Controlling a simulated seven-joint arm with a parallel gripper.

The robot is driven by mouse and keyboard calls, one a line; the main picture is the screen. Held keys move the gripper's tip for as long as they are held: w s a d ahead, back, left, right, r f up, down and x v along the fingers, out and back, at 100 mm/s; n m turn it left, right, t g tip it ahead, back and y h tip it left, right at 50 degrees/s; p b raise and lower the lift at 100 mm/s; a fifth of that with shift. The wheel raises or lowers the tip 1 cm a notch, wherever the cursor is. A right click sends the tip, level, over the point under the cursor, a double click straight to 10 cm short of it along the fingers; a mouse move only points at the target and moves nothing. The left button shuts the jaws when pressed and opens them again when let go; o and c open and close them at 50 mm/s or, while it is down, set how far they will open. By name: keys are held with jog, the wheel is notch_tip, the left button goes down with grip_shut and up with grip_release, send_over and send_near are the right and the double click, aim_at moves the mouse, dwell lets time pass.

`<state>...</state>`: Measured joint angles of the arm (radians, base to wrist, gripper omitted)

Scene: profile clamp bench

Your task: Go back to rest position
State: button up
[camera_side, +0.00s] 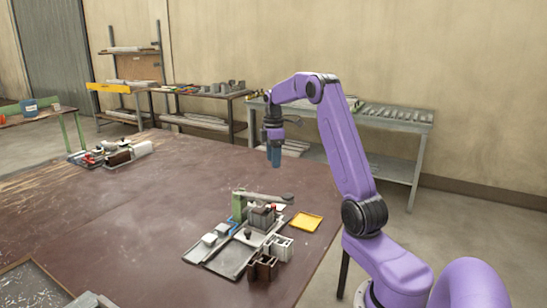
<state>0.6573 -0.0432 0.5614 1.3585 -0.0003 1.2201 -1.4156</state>
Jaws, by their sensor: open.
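My gripper (275,156) hangs from the end of my purple arm and points straight down. It is open and empty, in the air above the far right part of the brown table (150,225). The clamp fixture (240,205), with a green upright and a grey lever arm, stands below it and nearer the camera. The gripper touches nothing. The gap between its fingers is too small to make out.
A grey tray (222,262), brown and white profile pieces (262,268) and a yellow tray (306,221) lie around the fixture. More parts (118,152) lie at the table's far left. Benches stand behind. The table's middle is clear.

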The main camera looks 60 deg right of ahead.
dwell(0.4)
jog(key=s+a+r+n, duration=0.1)
jog(key=s+a, duration=0.1)
jog(key=a, duration=1.3)
jog(key=s+a+r+n, duration=0.1)
jog(key=s+a, duration=0.2)
jog(key=a, duration=1.2)
jog(key=s+a+f, duration=0.1)
jog(key=s+a, duration=0.8)
jog(key=s, duration=0.3)
jog(key=s+f+n, duration=0.1)
jog(key=s+f, duration=0.1)
jog(key=s, duration=1.1)
jog(key=shift+f, duration=0.3)
